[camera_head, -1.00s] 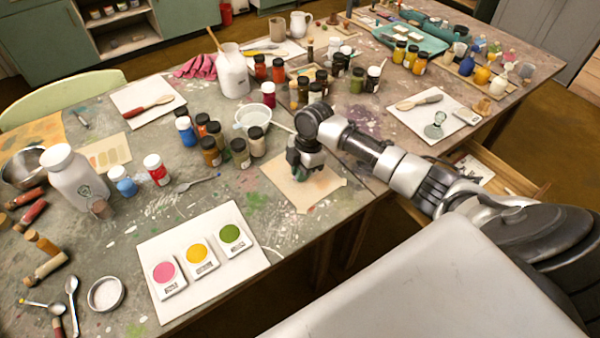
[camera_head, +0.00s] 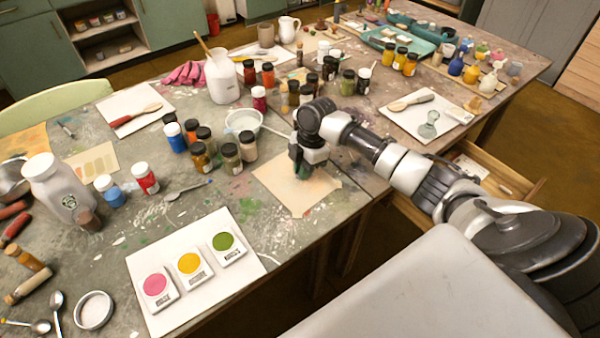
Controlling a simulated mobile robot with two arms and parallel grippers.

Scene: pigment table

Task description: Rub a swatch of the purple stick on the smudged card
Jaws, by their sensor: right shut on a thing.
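The smudged card (camera_head: 316,195) is a tan sheet with faint orange and greenish smudges, lying flat near the front edge of the table. My right gripper (camera_head: 302,174) points down over the card's far half. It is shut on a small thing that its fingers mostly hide. A greenish patch shows at the fingertips, but I cannot tell if it is the held thing or a mark on the card. I cannot tell if the tip touches the card. I cannot make out the purple stick anywhere. My left gripper is not in view.
Several dark-capped jars (camera_head: 231,160) and a white bowl (camera_head: 243,121) stand just left of and behind the card. A white board (camera_head: 196,301) with three colour swatches lies at front left. An open drawer (camera_head: 497,172) juts out at right.

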